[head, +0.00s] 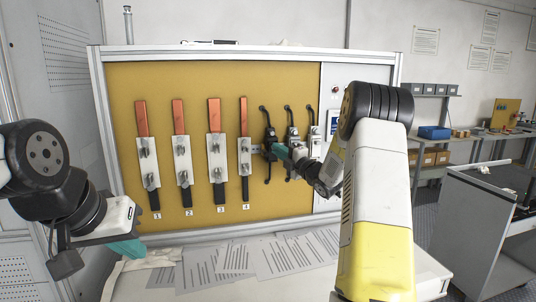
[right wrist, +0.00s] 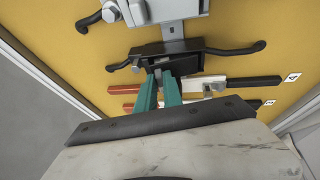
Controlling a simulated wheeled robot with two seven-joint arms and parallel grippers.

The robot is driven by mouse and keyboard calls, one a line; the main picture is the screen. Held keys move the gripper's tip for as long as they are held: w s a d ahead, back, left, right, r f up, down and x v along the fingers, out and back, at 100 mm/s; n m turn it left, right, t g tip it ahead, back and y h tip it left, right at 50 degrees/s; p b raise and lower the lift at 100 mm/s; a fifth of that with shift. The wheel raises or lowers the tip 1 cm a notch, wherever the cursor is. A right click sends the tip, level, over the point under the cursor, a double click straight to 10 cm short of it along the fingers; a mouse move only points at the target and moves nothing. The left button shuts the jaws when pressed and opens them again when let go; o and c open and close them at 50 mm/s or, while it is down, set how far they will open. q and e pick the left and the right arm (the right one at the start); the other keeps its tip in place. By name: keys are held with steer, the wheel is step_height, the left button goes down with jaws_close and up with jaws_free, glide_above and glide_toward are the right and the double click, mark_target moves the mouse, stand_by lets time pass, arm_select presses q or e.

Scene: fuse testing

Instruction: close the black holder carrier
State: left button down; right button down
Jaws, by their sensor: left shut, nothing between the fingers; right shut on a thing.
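Several black holders with curved hook-like ends stand in a row at the right of the tan panel (head: 200,90). The black holder carrier (head: 268,137) is the leftmost of them, beside strip 4. In the right wrist view the carrier (right wrist: 192,51) lies across the picture, its curved ends to both sides. My right gripper (head: 281,152) reaches it from the right. Its teal fingers (right wrist: 160,88) are shut on the carrier's middle, and their tips are partly hidden against it. My left gripper (head: 127,249) is shut and empty at the lower left, away from the panel.
Several copper-ended strips on white plates (head: 214,150) hang on the panel, numbered below. Papers (head: 235,257) lie on the white tabletop under it. My right arm covers part of the panel's right side. A grey cabinet (head: 480,215) and shelves stand further right.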

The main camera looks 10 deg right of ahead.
steer(key=shift+w+r+m+g+h, duration=0.4)
steer(key=shift+g+h, duration=0.1)
steer(key=shift+g, duration=0.2)
steer(key=shift+w, duration=0.1)
steer(key=c, duration=1.5)
jaws_free()
steer(key=v, duration=0.7)
steer(key=shift+s+d, duration=0.2)
steer(key=shift+s, duration=0.15)
